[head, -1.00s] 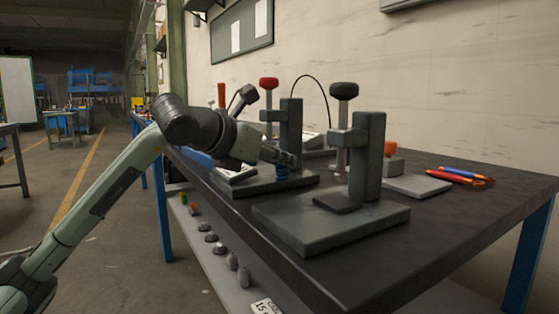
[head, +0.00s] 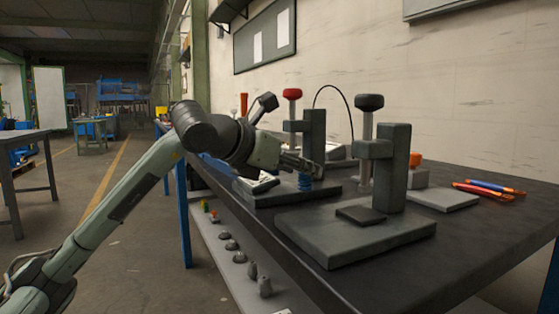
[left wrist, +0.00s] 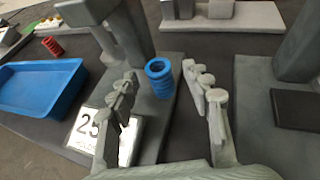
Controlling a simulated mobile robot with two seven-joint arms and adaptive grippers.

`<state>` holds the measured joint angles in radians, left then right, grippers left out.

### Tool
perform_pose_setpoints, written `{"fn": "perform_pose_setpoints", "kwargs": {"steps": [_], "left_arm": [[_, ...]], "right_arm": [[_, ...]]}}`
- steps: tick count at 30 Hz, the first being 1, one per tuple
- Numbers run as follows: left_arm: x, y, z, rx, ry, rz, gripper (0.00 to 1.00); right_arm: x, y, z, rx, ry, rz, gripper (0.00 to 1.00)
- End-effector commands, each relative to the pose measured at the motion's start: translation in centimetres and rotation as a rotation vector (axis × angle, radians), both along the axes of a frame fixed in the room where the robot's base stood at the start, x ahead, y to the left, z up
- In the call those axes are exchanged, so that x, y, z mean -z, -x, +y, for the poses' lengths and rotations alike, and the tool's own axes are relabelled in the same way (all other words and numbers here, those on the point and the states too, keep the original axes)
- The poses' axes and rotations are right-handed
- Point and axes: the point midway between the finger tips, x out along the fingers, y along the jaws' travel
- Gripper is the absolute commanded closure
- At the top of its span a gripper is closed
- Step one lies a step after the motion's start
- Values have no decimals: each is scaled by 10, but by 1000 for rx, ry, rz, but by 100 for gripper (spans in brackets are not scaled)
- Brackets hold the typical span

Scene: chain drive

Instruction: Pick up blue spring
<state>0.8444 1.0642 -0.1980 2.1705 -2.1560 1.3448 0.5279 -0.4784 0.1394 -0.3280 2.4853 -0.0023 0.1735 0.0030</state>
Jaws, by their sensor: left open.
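The blue spring (head: 305,182) stands on the dark base of the press with the red knob (head: 292,94). In the left wrist view the blue spring (left wrist: 159,78) stands upright near the base's edge. My left gripper (head: 302,165) is just above and beside the spring in the head view. In the left wrist view my left gripper (left wrist: 162,92) is open, one finger on each side of the spring's line. The spring appears just beyond the fingertips, and I cannot tell if they touch it. My right gripper is not in view.
A second press with a black knob (head: 369,102) stands close on the right. A blue tray (left wrist: 42,88), a red spring (left wrist: 52,46) and a number card (left wrist: 118,138) lie left of the base. Red and blue pliers (head: 490,189) lie at the far right.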

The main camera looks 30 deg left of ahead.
Motion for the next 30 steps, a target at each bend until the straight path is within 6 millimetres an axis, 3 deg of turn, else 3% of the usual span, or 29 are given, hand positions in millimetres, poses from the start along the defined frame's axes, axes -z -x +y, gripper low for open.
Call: {"fn": "perform_pose_setpoints", "kwargs": {"steps": [9, 15, 30], "left_arm": [[-25, 62, 12, -4, -4, 0, 51], [-36, 88, 16, -3, -1, 2, 51], [-40, 97, 17, 0, 0, 1, 51]], "right_arm": [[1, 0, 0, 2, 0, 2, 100], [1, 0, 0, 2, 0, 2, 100], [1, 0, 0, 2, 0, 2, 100]]}}
